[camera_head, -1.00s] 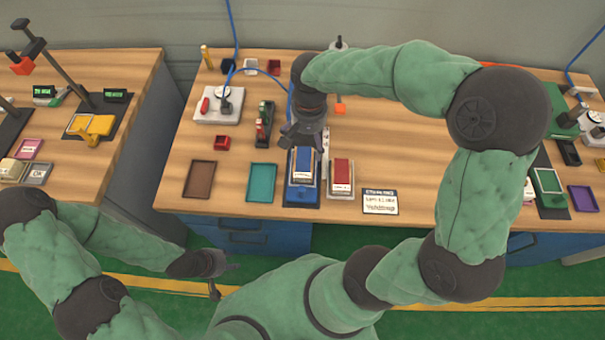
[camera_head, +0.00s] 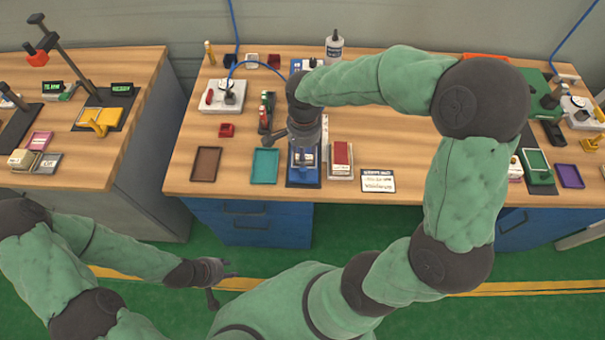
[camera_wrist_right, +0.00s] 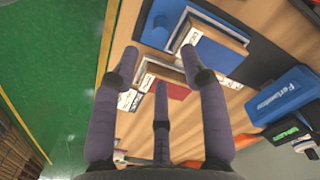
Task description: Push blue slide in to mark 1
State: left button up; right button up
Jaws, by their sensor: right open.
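The blue slide (camera_head: 303,179) sits on a dark blue base near the front edge of the middle table. My right gripper (camera_head: 304,147) is above it, pointing down, and hides much of its top. In the right wrist view a blue-topped block (camera_wrist_right: 217,48) shows beyond the spread fingers of my right gripper (camera_wrist_right: 158,80), which is open and holds nothing. I cannot tell whether a finger touches the block. No mark 1 can be read. My left gripper (camera_head: 222,283) is open and empty, low in front of the table.
A red-topped block (camera_head: 341,155) stands just right of the blue slide; it also shows between my fingers in the right wrist view (camera_wrist_right: 178,91). A printed card (camera_head: 378,181) lies further right. Teal (camera_head: 265,164) and brown (camera_head: 205,163) trays lie left. Bare wood lies right of the card.

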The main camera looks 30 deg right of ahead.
aim_at(304, 170)
notch_tip(304, 170, down, 10)
jog(key=b, duration=0.2)
jog(key=shift+r+b, duration=0.1)
jog(key=shift+b, duration=0.3)
grip_shut()
